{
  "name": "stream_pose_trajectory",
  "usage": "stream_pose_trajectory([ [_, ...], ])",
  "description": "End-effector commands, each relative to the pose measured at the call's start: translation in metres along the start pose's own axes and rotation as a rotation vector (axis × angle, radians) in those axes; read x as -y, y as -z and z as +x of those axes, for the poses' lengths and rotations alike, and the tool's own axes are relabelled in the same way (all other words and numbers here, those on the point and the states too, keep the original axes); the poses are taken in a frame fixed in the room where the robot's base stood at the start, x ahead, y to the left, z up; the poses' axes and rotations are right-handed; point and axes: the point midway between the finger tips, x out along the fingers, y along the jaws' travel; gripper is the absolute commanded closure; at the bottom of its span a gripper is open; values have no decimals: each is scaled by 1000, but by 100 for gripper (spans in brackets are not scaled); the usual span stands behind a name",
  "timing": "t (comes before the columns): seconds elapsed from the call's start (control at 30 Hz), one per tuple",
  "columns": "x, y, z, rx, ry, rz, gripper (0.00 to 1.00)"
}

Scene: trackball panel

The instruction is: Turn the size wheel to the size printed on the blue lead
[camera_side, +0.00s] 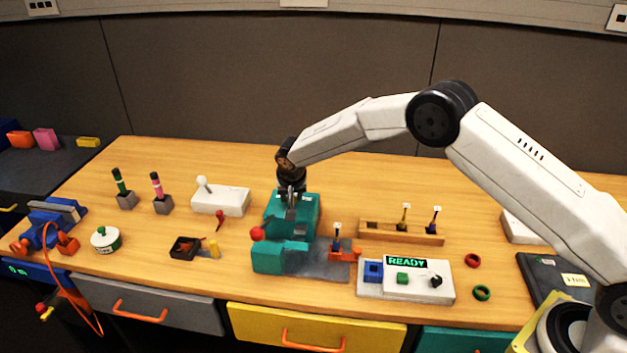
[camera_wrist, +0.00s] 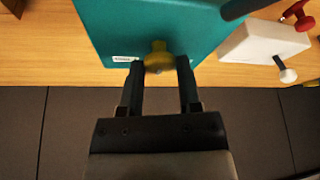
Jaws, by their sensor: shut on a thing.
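My gripper (camera_wrist: 160,66) points down over the teal machine (camera_wrist: 115,25) and is shut on a yellow knob (camera_wrist: 158,58) at its edge, seemingly the size wheel. In the side view my gripper (camera_side: 291,196) is at the back top of the teal machine (camera_side: 305,208), and its fingers hide the knob. A blue lead (camera_side: 433,222) with a white tag stands at the right end of the wooden rack (camera_side: 375,234). Another blue-bodied piece (camera_side: 337,240) with a tag stands at the orange clamp. The print on the tags is too small to read.
A yellow lead (camera_side: 404,217) stands beside the blue one. A panel (camera_side: 420,286) reads READY. A red-ended lever (camera_side: 257,234) is on the machine's left front. A white switch box (camera_side: 222,201) stands left, also in the wrist view (camera_wrist: 262,43). Bare table lies behind the rack.

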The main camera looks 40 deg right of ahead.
Motion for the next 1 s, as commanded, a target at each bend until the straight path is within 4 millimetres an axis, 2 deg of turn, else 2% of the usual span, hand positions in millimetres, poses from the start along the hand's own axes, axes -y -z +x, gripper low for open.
stream_pose_trajectory([
  [0.23,0,-2,1,4,-2,-1,100],
  [0.27,0,-2,1,4,-2,-1,53],
  [0.3,0,-2,1,4,-2,-1,41],
  [0.37,0,-2,1,4,-2,-1,22],
  [0.77,0,0,-1,1,0,-1,22],
  [1.0,1,0,-14,0,1,-1,22],
])
